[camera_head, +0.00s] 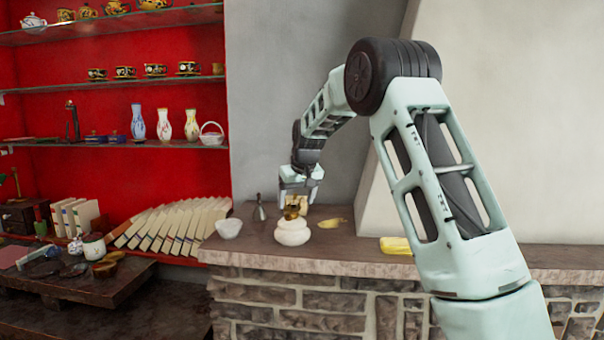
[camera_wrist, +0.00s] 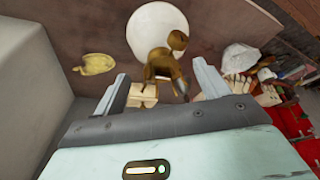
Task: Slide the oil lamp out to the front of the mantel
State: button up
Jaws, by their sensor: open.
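A brass-coloured object, apparently the oil lamp (camera_head: 291,212), stands on the mantel (camera_head: 350,262) behind a white round pot (camera_head: 293,234), which hides its lower part. In the wrist view the lamp (camera_wrist: 163,65) lies between the white pot (camera_wrist: 156,28) and my gripper (camera_wrist: 160,76). My gripper (camera_head: 299,197) is open and points down, just above and behind the lamp. In the wrist view its fingers appear on either side of the lamp's near end. Contact cannot be made out.
A small cream object (camera_wrist: 142,92) sits beside the lamp, near the left finger. A yellow leaf-shaped dish (camera_head: 332,223) is to the right, a white bowl (camera_head: 229,228) and a grey metal cone (camera_head: 259,209) to the left. A yellow item (camera_head: 396,246) lies farther right.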

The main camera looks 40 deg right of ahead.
jog(key=b+v, duration=0.3)
jog(key=v, duration=1.2)
